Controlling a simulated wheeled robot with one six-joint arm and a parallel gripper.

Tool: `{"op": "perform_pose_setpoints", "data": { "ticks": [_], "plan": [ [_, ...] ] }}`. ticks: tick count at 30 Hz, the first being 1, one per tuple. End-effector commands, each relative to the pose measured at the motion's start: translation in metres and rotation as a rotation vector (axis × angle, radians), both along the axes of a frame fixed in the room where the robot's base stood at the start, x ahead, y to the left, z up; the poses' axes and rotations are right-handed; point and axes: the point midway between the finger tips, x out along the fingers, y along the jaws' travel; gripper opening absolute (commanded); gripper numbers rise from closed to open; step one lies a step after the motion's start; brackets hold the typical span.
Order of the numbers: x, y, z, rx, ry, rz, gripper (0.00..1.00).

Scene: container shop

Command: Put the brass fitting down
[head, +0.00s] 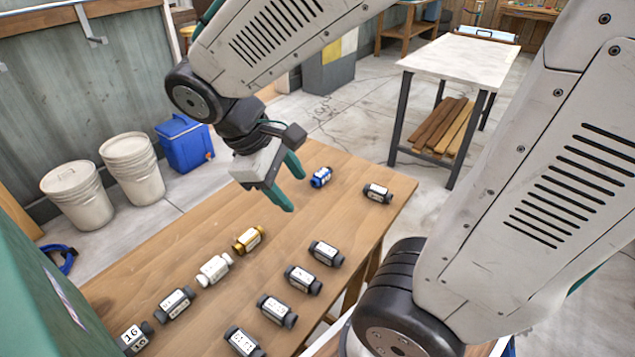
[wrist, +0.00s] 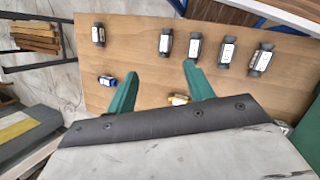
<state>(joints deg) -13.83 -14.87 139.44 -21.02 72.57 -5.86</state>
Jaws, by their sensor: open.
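The brass fitting (head: 247,240) lies on the wooden table (head: 350,190), in line with a white fitting and dark ones.
A white fitting (head: 214,269) lies beside the brass one. A blue fitting (head: 321,177) and a dark fitting (head: 377,193) lie near the far end. Several dark fittings, including one (head: 326,253), form a row at the right. Bare wood lies between the rows.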

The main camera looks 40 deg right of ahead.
Motion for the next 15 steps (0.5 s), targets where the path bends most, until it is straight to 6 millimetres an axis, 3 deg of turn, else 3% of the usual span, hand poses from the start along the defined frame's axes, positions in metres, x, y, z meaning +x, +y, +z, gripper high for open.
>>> {"op": "perform_pose_setpoints", "data": {
  "ticks": [9, 15],
  "plan": [
    [-0.056, -0.002, 0.036, 0.254, -0.260, -0.336, 0.53],
    [-0.074, 0.004, 0.046, 0.353, -0.362, -0.452, 0.53]
  ]
}}
